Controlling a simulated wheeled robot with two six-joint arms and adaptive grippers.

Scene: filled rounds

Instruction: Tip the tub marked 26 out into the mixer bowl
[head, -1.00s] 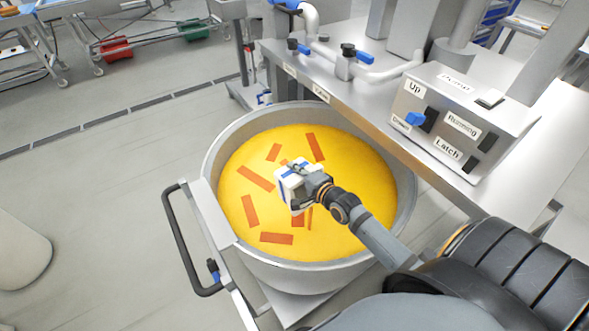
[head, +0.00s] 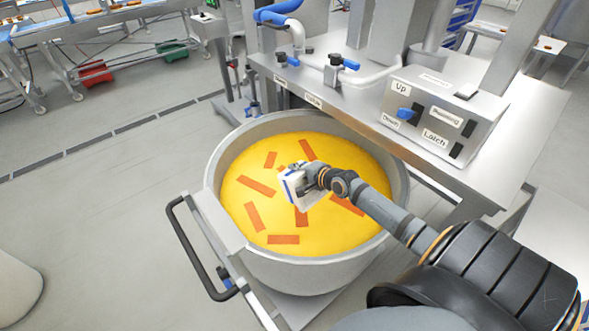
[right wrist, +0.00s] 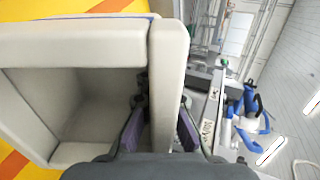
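A small white tub (head: 297,190) with a blue stripe is tilted on its side above the mixer bowl (head: 212,175). My right gripper (head: 313,177) is shut on the tub's wall. In the right wrist view, the tub (right wrist: 75,50) has its open mouth towards the camera, and the part of its inside that shows is bare. The gripper's fingers (right wrist: 161,125) stand on either side of one wall. No number can be read on the tub. The bowl holds a yellow filling (head: 340,235) with several orange-red strips on it. My left gripper is not in view.
A steel machine bench with a control box (head: 440,115) stands behind and right of the bowl. A black handle (head: 185,245) sticks out on the bowl's left. Open grey floor lies to the left.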

